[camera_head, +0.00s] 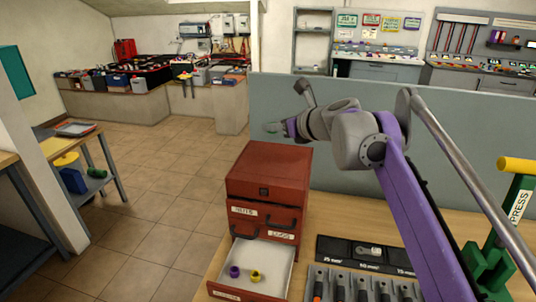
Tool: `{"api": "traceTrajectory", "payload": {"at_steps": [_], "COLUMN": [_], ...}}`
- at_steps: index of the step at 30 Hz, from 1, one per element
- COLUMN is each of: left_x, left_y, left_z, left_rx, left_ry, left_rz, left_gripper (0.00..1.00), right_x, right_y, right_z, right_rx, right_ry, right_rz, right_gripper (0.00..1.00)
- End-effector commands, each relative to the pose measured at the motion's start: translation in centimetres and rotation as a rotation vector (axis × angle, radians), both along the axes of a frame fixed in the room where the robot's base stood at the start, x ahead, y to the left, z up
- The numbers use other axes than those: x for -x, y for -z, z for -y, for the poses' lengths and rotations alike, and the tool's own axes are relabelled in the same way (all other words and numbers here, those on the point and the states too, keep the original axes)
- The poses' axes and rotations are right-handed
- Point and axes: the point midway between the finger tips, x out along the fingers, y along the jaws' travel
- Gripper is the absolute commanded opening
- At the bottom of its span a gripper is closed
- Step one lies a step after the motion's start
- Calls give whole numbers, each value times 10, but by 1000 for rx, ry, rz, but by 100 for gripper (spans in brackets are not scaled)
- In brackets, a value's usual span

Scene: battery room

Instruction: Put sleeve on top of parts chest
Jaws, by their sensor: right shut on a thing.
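The parts chest (268,172) is a red metal box on the wooden bench in the middle of the view. Its lowest drawer (270,289) is pulled open. My right gripper (280,127) reaches in from the right, above and behind the chest's top as seen here. It is shut on a small greenish thing, which I take to be the sleeve (272,127); the fingers are small and their grip is hard to make out. The chest's top is bare. My left gripper is not in view.
A purple ring (234,271) and a yellow ring (255,275) lie in the open drawer. A black tool tray (366,253) and a green press (497,235) stand on the bench to the right. A grey partition (440,145) rises behind the bench.

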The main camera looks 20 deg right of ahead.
Motion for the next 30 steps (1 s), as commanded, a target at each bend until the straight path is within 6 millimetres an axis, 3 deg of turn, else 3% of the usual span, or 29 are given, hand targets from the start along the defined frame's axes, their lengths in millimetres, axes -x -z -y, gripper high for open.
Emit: {"api": "traceTrajectory", "payload": {"at_steps": [6,17,30], "left_x": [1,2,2], "left_y": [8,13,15], "left_z": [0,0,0], "left_rx": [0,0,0], "left_ry": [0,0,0], "left_rz": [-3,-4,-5], "left_gripper": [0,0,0], "right_x": [1,0,0], "right_y": [42,84,92], "right_z": [0,0,0], "right_rx": [0,0,0], "right_ry": [0,-1,-1], "right_rz": [0,0,0], "right_gripper": [0,0,0]}}
